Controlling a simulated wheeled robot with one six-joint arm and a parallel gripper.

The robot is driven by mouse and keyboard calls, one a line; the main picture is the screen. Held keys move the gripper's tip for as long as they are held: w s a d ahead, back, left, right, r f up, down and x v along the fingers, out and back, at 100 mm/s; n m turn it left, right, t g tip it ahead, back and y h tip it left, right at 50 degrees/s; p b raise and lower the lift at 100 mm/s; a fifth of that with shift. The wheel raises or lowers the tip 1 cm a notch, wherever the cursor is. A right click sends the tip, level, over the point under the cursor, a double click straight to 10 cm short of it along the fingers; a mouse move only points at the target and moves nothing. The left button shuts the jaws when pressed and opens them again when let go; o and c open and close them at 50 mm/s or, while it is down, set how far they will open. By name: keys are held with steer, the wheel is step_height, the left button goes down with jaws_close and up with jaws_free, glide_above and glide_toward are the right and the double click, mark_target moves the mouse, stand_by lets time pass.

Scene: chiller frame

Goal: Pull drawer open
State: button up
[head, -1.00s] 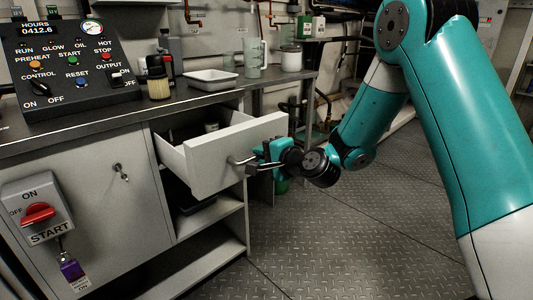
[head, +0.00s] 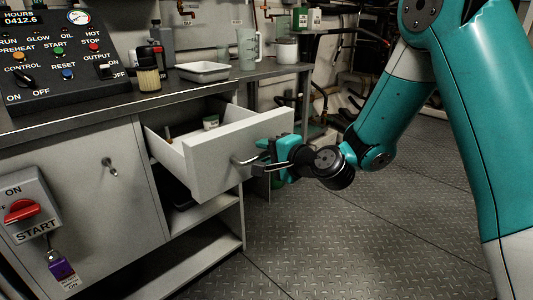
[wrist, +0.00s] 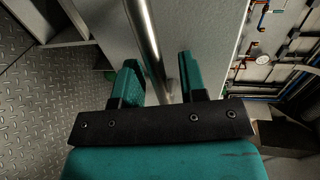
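The drawer (head: 228,157) stands pulled well out of the grey cabinet, with its light grey front facing right. Its bar handle (head: 243,160) sticks out from the front. My gripper (head: 268,156) is at the handle. In the wrist view my gripper (wrist: 160,75) has its two teal fingers apart, one on each side of the metal handle (wrist: 150,45). A gap shows between the bar and each finger, so no firm contact is visible. A small pale container (head: 211,122) lies inside the drawer; part of the interior is hidden by the front.
The counter above holds a control panel (head: 62,62), a white tray (head: 203,72), a clear jug (head: 248,48) and bottles. A red-switch box (head: 22,210) is on the cabinet at left. Open shelves (head: 205,212) lie under the drawer. The metal floor (head: 340,235) at right is clear.

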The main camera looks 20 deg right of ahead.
steer(key=b+v, duration=1.4)
steer(key=v, duration=0.3)
steer(key=shift+s+d+b, duration=0.2)
steer(key=shift+b, duration=0.15)
steer(key=s+a+f+n+g+h+p, duration=0.1)
steer(key=s+a+f+n+g+p, duration=0.3)
steer(key=s+n+g, duration=0.5)
steer(key=s+a+f+n+g+h+p, duration=0.15)
steer(key=s+a+f+n+g, duration=0.25)
steer(key=s+a+n, duration=0.45)
step_height(320, 180, up, 38)
steer(key=d+n+p, duration=0.1)
steer(key=n+p, duration=0.1)
steer(key=p, duration=3.6)
steer(key=shift+w+d+g, duration=0.4)
steer(key=shift+w, duration=0.05)
